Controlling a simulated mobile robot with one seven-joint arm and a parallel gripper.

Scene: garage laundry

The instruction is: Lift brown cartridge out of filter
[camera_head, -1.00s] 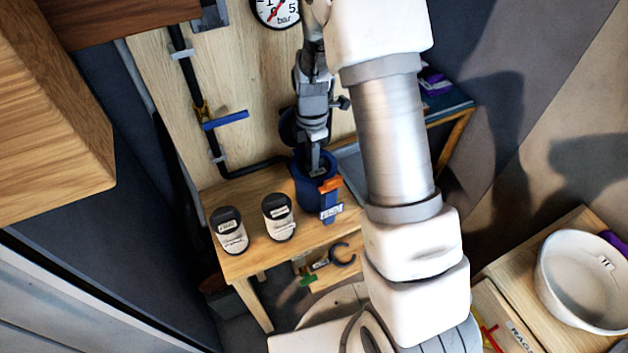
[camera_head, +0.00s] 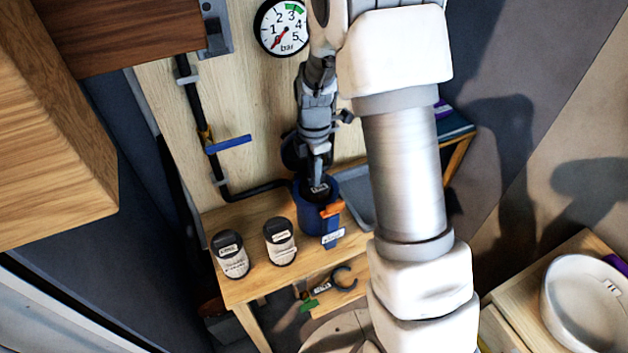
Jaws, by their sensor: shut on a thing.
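The blue filter housing (camera_head: 314,215) stands open at the top on the wooden bench, in the middle of the view. A cartridge's dark top cap (camera_head: 320,188) with a small label shows in the housing's mouth. The cartridge's body is hidden inside, so its brown colour does not show. My gripper (camera_head: 318,178) points down over the housing and is shut on the cartridge's top. The fingertips are small in this view.
Two pale cartridges with black caps, a left one (camera_head: 230,254) and a right one (camera_head: 280,241), stand on the bench (camera_head: 255,210) left of the housing. A grey tray (camera_head: 357,200) lies right of it. A pipe with a blue lever (camera_head: 228,144) and a pressure gauge (camera_head: 283,27) are behind.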

